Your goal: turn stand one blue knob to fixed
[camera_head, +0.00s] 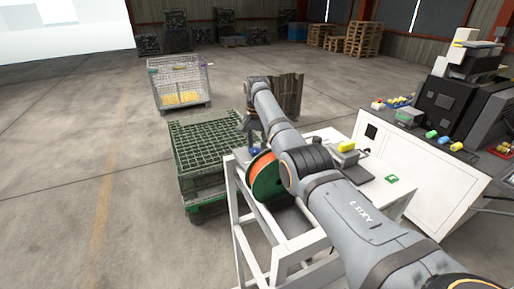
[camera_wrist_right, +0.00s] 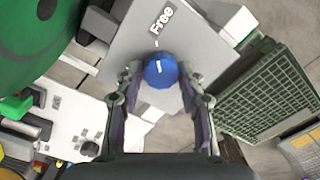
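The blue knob (camera_wrist_right: 160,71) is on a grey plate (camera_wrist_right: 128,42) in the right wrist view, with a short white mark on its face. The word "Free" is printed above it, and the mark points roughly that way. My right gripper (camera_wrist_right: 160,74) is open, with one fingertip on each side of the knob; I cannot tell whether either touches it. In the head view my right gripper (camera_head: 251,127) is beside the spool, above a small bit of the blue knob (camera_head: 255,149). The "fixed" label is not seen. My left gripper is not in view.
An orange and green spool (camera_head: 265,177) sits on a white frame stand (camera_head: 236,208), close to my right arm. A green crate stack (camera_head: 200,150) stands left of it, a wire cage (camera_head: 179,83) behind. A white machine bench (camera_head: 420,160) is at right. Floor at left is clear.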

